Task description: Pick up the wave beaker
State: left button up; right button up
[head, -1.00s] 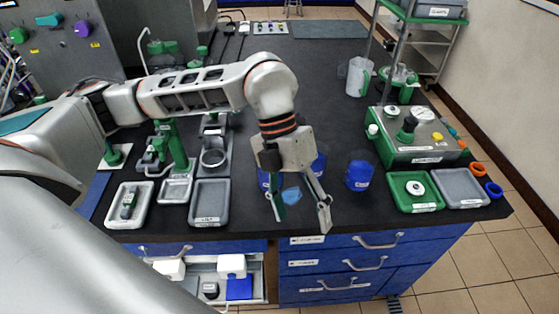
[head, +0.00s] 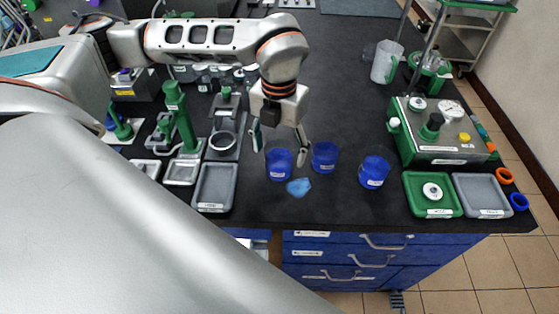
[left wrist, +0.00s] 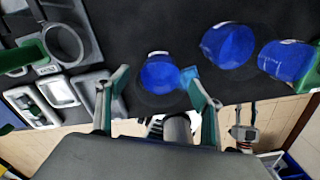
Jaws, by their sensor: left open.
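Three clear beakers with blue contents stand on the black bench: a left one (head: 279,165), a middle one (head: 324,157) and a right one (head: 374,172). I cannot read which is the wave beaker. A light-blue flat patch (head: 299,187) lies in front of the left and middle beakers. My left gripper (head: 279,148) is open and empty, fingers pointing down, just behind or above the left beaker. In the left wrist view the left beaker (left wrist: 160,74) shows between the open fingers (left wrist: 157,80); contact cannot be told. My right gripper is not in view.
A grey tray (head: 203,187) and a green stand (head: 178,115) are on the left. A green tray (head: 415,203), a grey tray (head: 468,192) and a green instrument box (head: 440,155) are on the right. A clear jug (head: 382,67) stands behind. The bench's front strip is clear.

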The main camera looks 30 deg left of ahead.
pick_arm(q)
jog(key=shift+f, duration=0.95)
jog(key=c, duration=1.2)
jog(key=shift+r, duration=0.1)
